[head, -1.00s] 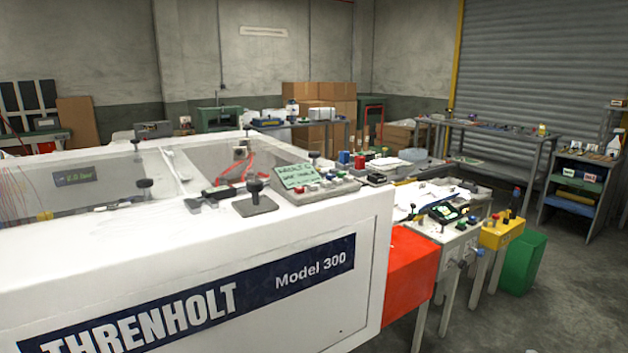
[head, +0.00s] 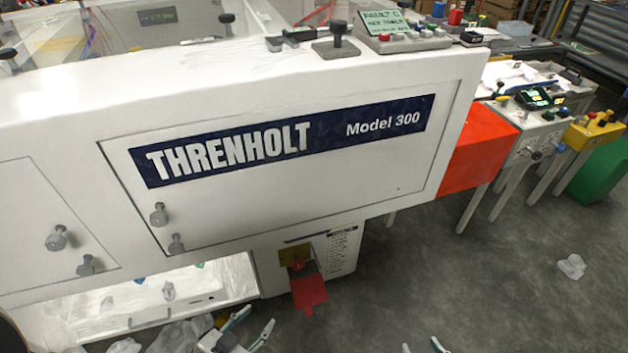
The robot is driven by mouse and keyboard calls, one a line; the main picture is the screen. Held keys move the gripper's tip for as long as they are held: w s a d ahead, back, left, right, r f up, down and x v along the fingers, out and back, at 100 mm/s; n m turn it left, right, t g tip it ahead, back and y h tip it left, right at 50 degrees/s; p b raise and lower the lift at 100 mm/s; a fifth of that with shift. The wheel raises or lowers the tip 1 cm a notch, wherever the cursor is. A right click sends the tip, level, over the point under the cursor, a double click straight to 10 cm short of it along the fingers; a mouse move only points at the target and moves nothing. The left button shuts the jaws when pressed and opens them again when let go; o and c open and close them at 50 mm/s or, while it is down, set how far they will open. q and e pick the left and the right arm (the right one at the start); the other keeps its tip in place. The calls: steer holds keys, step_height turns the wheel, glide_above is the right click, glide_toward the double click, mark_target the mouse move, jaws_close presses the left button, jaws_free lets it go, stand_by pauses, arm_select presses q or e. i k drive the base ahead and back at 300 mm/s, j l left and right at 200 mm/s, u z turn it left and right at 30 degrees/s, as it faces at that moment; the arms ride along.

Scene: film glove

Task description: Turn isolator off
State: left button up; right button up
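The isolator appears to be a red knob (head: 298,264) on a yellow plate (head: 289,252), set in a white box (head: 338,262) low under the machine. A red flap or tag (head: 309,291) hangs just below the knob. The knob's set position is too small to tell. My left gripper (head: 259,320) is at the bottom edge, below and left of the knob, with its fingers apart and nothing seen between them. My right gripper (head: 420,344) shows only its fingertips at the bottom edge, apart, right of and below the box. Neither touches the isolator.
The white THRENHOLT machine panel (head: 290,205) overhangs above the box, with grey knobs (head: 159,214) at left. A red-orange block (head: 480,150) juts from its right end. Crumpled plastic (head: 185,335) lies lower left and more (head: 571,267) at right. The floor between is clear.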

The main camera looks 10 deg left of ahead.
mark_target(298, 264)
steer(key=k+l+u, duration=0.2)
steer(key=k+u, duration=0.25)
steer(key=k+j, duration=0.5)
steer(key=j, duration=0.2)
